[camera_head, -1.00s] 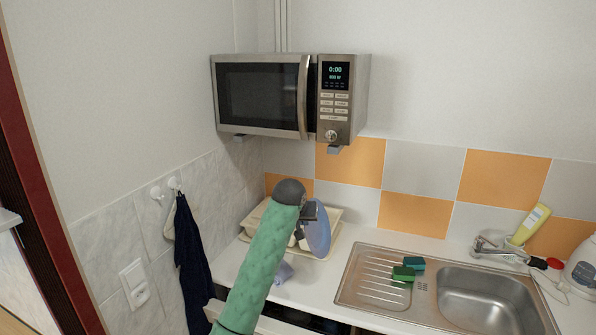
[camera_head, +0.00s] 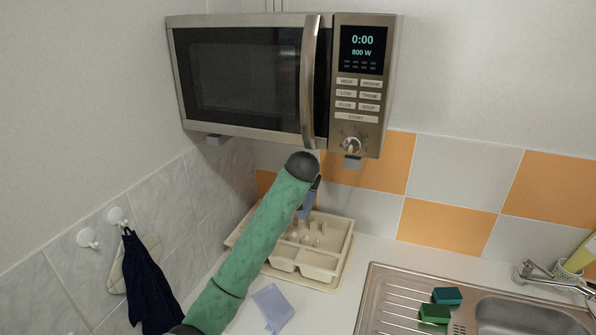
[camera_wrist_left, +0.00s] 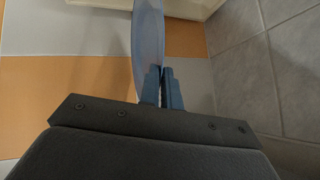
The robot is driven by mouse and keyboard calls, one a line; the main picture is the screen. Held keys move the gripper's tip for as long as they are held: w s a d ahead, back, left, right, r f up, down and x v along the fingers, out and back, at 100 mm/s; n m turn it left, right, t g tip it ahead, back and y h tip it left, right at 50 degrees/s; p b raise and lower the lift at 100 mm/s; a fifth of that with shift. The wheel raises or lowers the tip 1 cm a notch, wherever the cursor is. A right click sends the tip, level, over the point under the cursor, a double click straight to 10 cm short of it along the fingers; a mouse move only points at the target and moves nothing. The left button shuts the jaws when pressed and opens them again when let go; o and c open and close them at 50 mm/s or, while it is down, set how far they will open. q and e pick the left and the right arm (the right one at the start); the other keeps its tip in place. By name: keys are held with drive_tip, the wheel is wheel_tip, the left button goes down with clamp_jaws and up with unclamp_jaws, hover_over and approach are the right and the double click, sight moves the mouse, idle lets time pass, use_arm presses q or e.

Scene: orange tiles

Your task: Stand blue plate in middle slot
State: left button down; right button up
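The blue plate (camera_wrist_left: 148,40) is seen nearly edge-on in the left wrist view, at the fingers of my left gripper (camera_wrist_left: 165,72). The fingers are close together and appear shut on its rim. In the head view my left gripper (camera_head: 311,198) is above the cream dish rack (camera_head: 345,250), and my green arm hides most of the gripper, the plate and the rack's left part. The rack stands on the counter and its visible compartments look empty. I cannot tell which slot the plate is over. My right gripper is not in view.
A microwave (camera_head: 250,80) hangs on the wall just above my left wrist. A light blue cloth (camera_head: 273,305) lies on the counter in front of the rack. The sink (camera_head: 510,320) with green sponges (camera_head: 435,313) is to the right. A dark towel (camera_head: 150,285) hangs at left.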

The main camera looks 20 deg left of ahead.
sight(299, 213)
use_arm(q)
drive_tip(key=shift+w+a+r, duration=0.1)
drive_tip(key=shift+w+a, duration=0.05)
drive_tip(key=shift+w, duration=0.2)
drive_tip(key=f+b, duration=0.1)
drive_tip(key=f, duration=0.2)
drive_tip(key=shift+s+f+y, duration=0.1)
drive_tip(key=shift+s+y, duration=0.1)
drive_tip(key=shift+y, duration=0.2)
drive_tip(key=shift+d+f+b, duration=0.2)
drive_tip(key=shift+f+b, duration=0.1)
drive_tip(key=shift+f, duration=0.85)
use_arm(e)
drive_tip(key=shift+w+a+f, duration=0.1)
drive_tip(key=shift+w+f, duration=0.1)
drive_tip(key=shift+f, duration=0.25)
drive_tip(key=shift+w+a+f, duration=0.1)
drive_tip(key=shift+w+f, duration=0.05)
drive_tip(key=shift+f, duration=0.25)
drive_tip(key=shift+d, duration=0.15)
use_arm(q)
drive_tip(key=shift+r+n, duration=0.1)
drive_tip(key=shift+n, duration=0.2)
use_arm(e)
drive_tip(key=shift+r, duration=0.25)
use_arm(q)
drive_tip(key=shift+a, duration=0.1)
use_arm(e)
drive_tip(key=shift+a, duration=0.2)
